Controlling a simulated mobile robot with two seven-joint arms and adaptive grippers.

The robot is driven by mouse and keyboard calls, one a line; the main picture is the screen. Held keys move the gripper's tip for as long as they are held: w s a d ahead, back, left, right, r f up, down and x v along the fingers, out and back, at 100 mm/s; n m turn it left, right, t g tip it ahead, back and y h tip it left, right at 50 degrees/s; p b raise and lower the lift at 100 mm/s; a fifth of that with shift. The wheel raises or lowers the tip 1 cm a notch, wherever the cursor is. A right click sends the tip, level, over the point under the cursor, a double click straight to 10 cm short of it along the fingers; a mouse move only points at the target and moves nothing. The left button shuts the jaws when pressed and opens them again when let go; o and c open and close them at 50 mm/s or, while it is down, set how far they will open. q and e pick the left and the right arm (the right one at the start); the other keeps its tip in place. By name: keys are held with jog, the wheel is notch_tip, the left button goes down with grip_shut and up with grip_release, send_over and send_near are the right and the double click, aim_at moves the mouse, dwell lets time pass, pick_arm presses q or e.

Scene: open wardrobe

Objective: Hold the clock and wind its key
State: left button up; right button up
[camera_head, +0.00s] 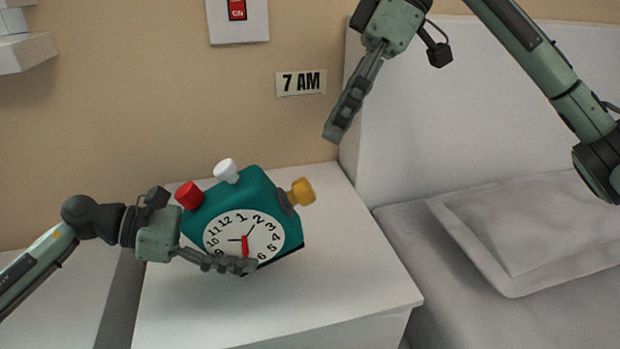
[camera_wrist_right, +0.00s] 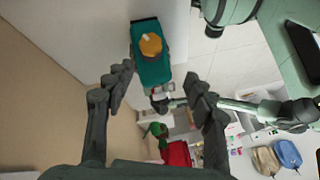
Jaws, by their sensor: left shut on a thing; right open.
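The teal clock (camera_head: 270,192) has a white dial, a red knob, a white knob and a yellow key (camera_head: 301,192) on its right side. It is tilted over the white nightstand; I cannot tell whether it touches the top. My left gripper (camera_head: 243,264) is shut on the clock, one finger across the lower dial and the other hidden. My right gripper (camera_head: 340,132) is open and empty, above and right of the clock, apart from the key. In the right wrist view, the clock (camera_wrist_right: 150,70) and key (camera_wrist_right: 151,45) show beyond the open fingers (camera_wrist_right: 160,83).
The white nightstand (camera_head: 330,290) has bare room right of the clock. A bed with a grey pillow (camera_head: 530,235) and a white headboard (camera_head: 450,120) stands at right. A "7 AM" sign (camera_head: 301,83) and a switch plate (camera_head: 238,25) are on the wall.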

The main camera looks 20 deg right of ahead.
aim_at(308, 184)
jog(key=a+f+n, duration=0.1)
jog(key=f, duration=0.2)
jog(key=a+f+n+h, duration=0.1)
jog(key=f, duration=0.2)
jog(key=a+f+n+t, duration=0.1)
jog(key=a+f, duration=0.1)
jog(key=f, duration=0.1)
jog(key=shift+w+f+h, duration=0.1)
jog(key=shift+f+h, duration=0.1)
jog(key=shift+h, duration=0.1)
jog(key=c, duration=1.2)
